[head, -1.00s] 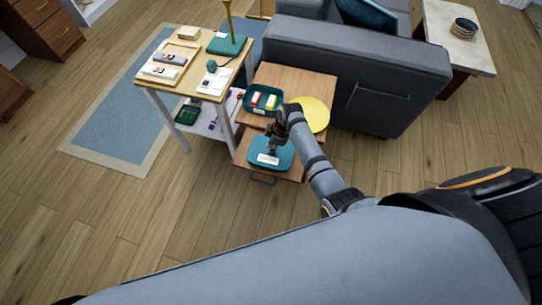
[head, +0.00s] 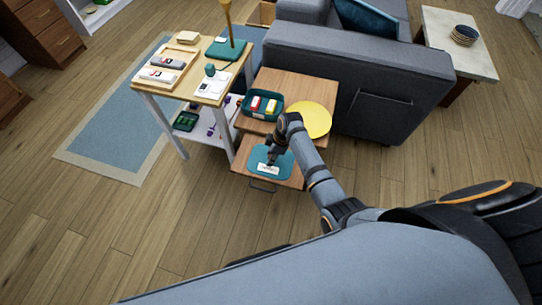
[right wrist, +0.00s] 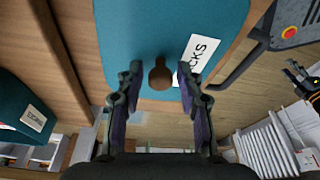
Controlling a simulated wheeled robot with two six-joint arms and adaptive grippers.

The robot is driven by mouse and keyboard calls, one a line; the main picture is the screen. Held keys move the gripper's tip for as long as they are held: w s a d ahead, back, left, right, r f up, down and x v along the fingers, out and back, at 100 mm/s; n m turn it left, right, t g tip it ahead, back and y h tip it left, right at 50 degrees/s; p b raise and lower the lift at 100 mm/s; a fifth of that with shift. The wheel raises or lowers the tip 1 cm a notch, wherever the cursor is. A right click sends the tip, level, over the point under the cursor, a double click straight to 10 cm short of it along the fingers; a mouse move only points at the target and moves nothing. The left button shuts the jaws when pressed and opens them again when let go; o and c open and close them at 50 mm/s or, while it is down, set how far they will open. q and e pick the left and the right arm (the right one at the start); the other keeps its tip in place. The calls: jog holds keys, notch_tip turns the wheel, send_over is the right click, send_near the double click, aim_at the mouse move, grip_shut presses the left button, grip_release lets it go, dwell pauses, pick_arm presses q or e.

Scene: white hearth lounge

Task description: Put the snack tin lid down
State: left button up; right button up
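The snack tin lid (head: 284,164) is a flat teal panel with a white label and a round brown knob (right wrist: 160,76). The open teal snack tin (head: 247,108) holds red, yellow and white packs. My left gripper does not show clearly.
A yellow round plate (head: 312,119) is beside the tin on the wooden side table (head: 300,83). A crowded small table (head: 180,93) stands to the left. A grey sofa (head: 350,65) stands behind on the right. Open floor lies to the left front.

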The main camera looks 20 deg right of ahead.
aim_at(279, 161)
jog(key=p+v, duration=0.2)
jog(key=v, duration=1)
jog(key=shift+r+p, duration=0.15)
jog(key=shift+p, duration=0.15)
